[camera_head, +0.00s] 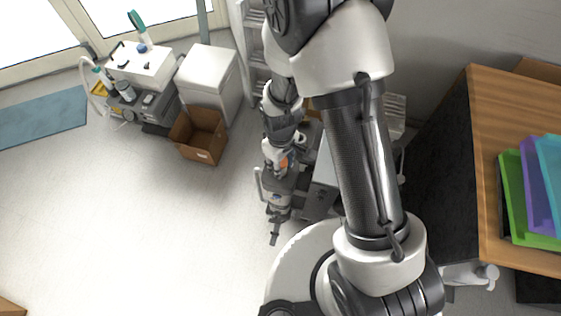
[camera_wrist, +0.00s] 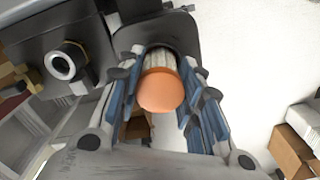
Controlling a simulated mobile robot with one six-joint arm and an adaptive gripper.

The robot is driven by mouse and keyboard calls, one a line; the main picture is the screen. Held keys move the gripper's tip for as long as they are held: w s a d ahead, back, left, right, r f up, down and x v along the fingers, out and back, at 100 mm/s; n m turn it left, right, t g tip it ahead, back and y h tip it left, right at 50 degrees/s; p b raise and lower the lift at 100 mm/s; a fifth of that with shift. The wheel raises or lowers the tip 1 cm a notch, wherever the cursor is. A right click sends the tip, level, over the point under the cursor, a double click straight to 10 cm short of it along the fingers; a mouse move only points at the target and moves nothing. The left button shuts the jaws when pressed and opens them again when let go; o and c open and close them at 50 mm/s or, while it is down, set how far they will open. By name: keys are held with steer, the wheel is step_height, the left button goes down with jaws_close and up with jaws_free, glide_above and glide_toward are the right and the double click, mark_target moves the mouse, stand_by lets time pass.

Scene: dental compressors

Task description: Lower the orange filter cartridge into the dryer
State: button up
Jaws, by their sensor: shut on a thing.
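The filter cartridge (camera_wrist: 162,92) has a round orange end and a pale ribbed body. In the wrist view my gripper (camera_wrist: 160,68) is shut on it, with blue-padded fingers on both sides. The cartridge's far end points at a dark grey housing (camera_wrist: 187,32), which looks like the dryer. In the head view a small orange patch of the cartridge (camera_head: 283,162) shows at my gripper, low over the grey machine, and my arm covers much of this area.
A dark block with a round port (camera_wrist: 62,65) stands close to the left of my fingers. An open cardboard box (camera_head: 200,135) and a white cabinet (camera_head: 208,75) stand left of the machine. A wooden bench with coloured trays (camera_head: 525,195) is at right.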

steer(key=shift+f, duration=0.1)
steer(key=shift+f+b, duration=0.55)
steer(key=shift+f, duration=0.05)
steer(key=o, duration=1.2)
steer(key=shift+c, duration=0.2)
step_height(320, 180, up, 12)
